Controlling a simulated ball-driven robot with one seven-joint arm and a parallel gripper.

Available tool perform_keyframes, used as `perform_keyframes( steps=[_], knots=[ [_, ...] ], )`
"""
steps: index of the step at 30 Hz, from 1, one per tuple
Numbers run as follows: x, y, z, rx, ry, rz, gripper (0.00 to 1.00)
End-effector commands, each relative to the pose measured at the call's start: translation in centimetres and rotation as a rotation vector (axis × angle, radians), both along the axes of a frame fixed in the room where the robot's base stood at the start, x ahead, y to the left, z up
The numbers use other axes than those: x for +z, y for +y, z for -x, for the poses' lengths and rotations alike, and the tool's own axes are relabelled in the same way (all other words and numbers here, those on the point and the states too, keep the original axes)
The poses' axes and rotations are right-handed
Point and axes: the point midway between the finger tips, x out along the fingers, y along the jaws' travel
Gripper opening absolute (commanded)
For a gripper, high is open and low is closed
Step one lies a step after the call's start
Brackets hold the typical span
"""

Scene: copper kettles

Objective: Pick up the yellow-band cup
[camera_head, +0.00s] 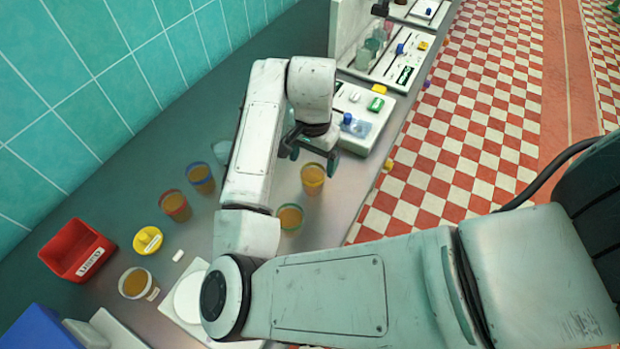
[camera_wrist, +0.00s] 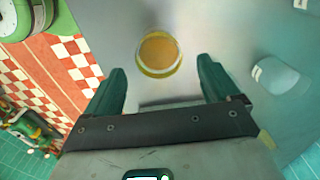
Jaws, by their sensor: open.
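The yellow-band cup (camera_head: 313,180) stands upright on the grey counter, with a yellow rim and amber contents. It also shows in the wrist view (camera_wrist: 160,53), above centre, just beyond the fingertips. My gripper (camera_head: 312,153) is over the counter close to this cup, with its fingers pointing down. In the wrist view my gripper (camera_wrist: 161,80) has its two dark green fingers wide apart, with nothing between them. The cup lines up with the gap between the fingers. I see no contact with it.
A green-band cup (camera_head: 291,217) stands near, partly behind my arm. Blue-band (camera_head: 200,179) and red-band (camera_head: 175,206) cups stand left. A clear cup (camera_wrist: 279,76) is to the right in the wrist view.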

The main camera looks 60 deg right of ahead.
Motion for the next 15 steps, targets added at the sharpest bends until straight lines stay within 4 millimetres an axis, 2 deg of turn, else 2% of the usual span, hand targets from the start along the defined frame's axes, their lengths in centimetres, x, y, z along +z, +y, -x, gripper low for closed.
perform_keyframes(
  steps=[8, 15],
  knots=[
    [-2.1, 0.1, 0.1, 0.0, 0.002, -0.001, 0.89],
    [-5.5, 0.2, 0.2, 0.001, 0.002, 0.0, 0.89]
  ],
)
